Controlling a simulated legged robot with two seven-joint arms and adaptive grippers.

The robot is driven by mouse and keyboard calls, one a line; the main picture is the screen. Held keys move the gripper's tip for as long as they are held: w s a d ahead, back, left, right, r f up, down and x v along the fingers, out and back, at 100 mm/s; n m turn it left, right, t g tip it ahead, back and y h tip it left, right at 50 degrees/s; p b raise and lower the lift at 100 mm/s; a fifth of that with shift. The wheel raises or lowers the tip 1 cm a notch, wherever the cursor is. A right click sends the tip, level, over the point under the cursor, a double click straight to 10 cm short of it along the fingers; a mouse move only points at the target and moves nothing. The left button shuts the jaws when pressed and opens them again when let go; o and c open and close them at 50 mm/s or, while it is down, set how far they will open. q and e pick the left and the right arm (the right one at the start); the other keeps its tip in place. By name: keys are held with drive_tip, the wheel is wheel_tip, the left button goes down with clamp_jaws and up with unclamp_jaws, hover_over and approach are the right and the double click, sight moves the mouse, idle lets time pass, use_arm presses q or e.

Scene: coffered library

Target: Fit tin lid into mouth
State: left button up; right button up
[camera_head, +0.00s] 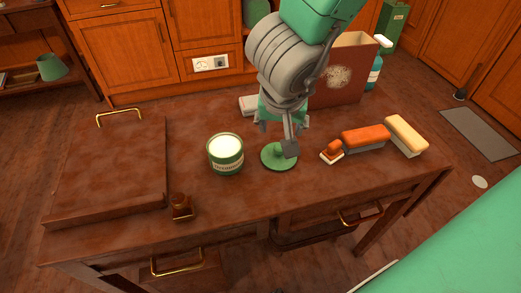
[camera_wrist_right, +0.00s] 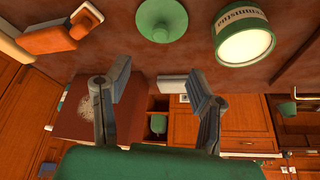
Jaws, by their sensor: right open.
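The green tin lid (camera_head: 272,163), a round disc with a small raised middle, lies flat on the brown table. The green tin (camera_head: 227,165), with a pale lettered band and a whitish round top, stands upright to its left, apart from it. My right gripper (camera_head: 285,140) is just above and behind the lid and covers part of it in the head view. In the right wrist view the gripper (camera_wrist_right: 162,82) has its fingers wide apart with nothing between them. The lid (camera_wrist_right: 162,18) and tin (camera_wrist_right: 243,40) show beyond the fingertips. My left gripper is not in view.
On the table (camera_head: 120,223), a brush with an orange back (camera_head: 365,138), a small orange-topped brush (camera_head: 332,151) and a yellow-topped brush (camera_head: 405,135) lie to the right. A brown box (camera_head: 345,75) stands behind.

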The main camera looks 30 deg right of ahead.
sight(280, 148)
drive_tip(key=b+x, duration=0.1)
drive_tip(key=x, duration=0.1)
drive_tip(key=b+x, duration=0.1)
drive_tip(key=x, duration=0.2)
drive_tip(key=b+x, duration=0.2)
drive_tip(key=shift+a+f, duration=0.3)
drive_tip(key=shift+w+f, duration=0.15)
drive_tip(key=shift+f, duration=0.1)
drive_tip(key=b+x, duration=0.4)
drive_tip(key=x, duration=0.1)
drive_tip(key=shift+s+d+f, duration=0.1)
drive_tip(key=shift+s+d, duration=0.15)
drive_tip(key=shift+d, duration=0.15)
drive_tip(key=shift+w+f+b, duration=0.15)
drive_tip(key=shift+f+b, duration=0.05)
drive_tip(key=shift+b, duration=0.1)
drive_tip(key=shift+a+r, duration=0.15)
drive_tip(key=c, duration=1)
clamp_jaws()
